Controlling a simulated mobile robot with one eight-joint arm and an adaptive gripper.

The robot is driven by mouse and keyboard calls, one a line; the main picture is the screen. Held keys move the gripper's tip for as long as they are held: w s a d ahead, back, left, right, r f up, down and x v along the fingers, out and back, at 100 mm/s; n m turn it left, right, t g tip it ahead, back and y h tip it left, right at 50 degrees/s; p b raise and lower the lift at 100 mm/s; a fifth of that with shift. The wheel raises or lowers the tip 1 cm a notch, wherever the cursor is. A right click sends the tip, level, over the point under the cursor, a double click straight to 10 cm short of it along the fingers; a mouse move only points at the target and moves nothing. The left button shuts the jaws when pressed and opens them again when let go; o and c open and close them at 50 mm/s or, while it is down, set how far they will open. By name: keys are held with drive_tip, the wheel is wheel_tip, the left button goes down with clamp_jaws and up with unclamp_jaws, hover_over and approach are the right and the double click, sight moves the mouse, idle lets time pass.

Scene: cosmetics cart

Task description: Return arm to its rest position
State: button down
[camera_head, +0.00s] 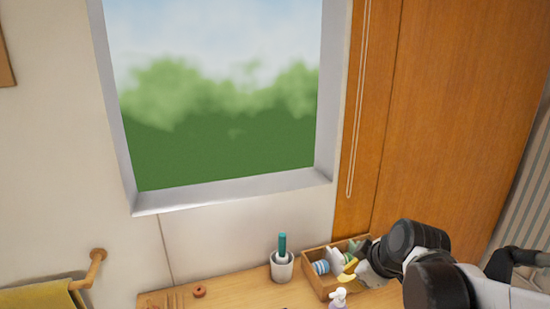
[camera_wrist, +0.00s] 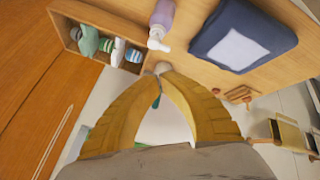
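My gripper (camera_head: 349,271) shows in the head view as small yellow fingers over the wooden crate, at the end of my dark and grey arm at the lower right. In the wrist view, the two long yellow fingers of my gripper (camera_wrist: 162,70) curve inward and their tips come together. I see no object held between the tips. A teal item shows in the gap behind the fingers, and the fingers hide much of what is around it.
A wooden crate (camera_head: 309,274) with several small items stands on the tabletop (camera_head: 235,290). A white cup (camera_head: 282,267) with a teal item stands left of it.

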drive_tip(key=s+f+m+h+b, duration=0.1)
drive_tip(key=s+m+h+b, duration=0.1)
drive_tip(key=s+m, duration=0.8)
drive_tip(key=s+b, duration=0.1)
drive_tip(key=s, duration=0.4)
drive_tip(key=shift+s+d+f+t+h+b, duration=0.15)
drive_tip(key=shift+d+f+t+h+b, duration=0.15)
drive_tip(key=shift+d+f, duration=0.1)
idle(0.6)
